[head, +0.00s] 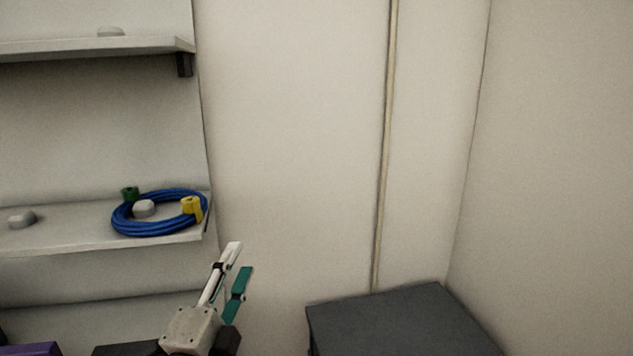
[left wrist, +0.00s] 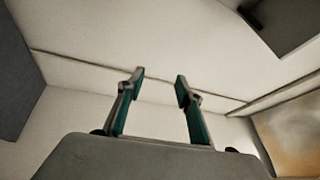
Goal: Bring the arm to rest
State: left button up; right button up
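My left gripper (head: 237,268) is in the lower left of the head view, in front of the wall and below and to the right of the lower shelf. Its fingers point up and stand apart, with nothing between them. The left wrist view also shows the left gripper (left wrist: 158,82) open and empty, with pale wall beyond its fingertips. My right gripper is in neither view.
A blue coiled cable (head: 125,222) with green and yellow pieces lies around a grey knob (head: 144,208) on the lower shelf (head: 70,237). An upper shelf (head: 90,46) is above. A dark box-like top (head: 395,318) stands at lower right.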

pick_arm(q)
jog(key=s+a+f+n+g+y, duration=0.2)
jog(key=s+a+f+n+g, duration=0.1)
jog(key=a+f, duration=0.3)
jog(key=s+a+f+n+g+y, duration=0.3)
jog(key=s+a+f, duration=0.3)
jog(key=f, duration=0.5)
jog(key=s+a+f+n+g+y, duration=0.2)
jog(key=a+f, duration=0.4)
jog(key=f, duration=0.3)
jog(key=shift+s+a+f+n+g+y, duration=0.15)
jog(key=shift+s+n+g, duration=0.15)
jog(key=shift+s+g, duration=0.3)
jog(key=shift+s+a+f+n+g+y, duration=0.15)
jog(key=shift+s+n+g, duration=0.2)
jog(key=shift+s, duration=0.45)
jog(key=s+a+f+n+g, duration=0.25)
jog(key=s+a+f, duration=0.2)
jog(key=s, duration=0.25)
jog(key=d+f+n+t+h, duration=0.1)
jog(key=d+f+t+h, duration=0.2)
jog(key=d+f, duration=1.1)
jog(key=w+d+h, duration=0.1)
jog(key=d+h, duration=0.2)
jog(key=shift+n+h, duration=0.4)
jog(key=shift+f, duration=0.1)
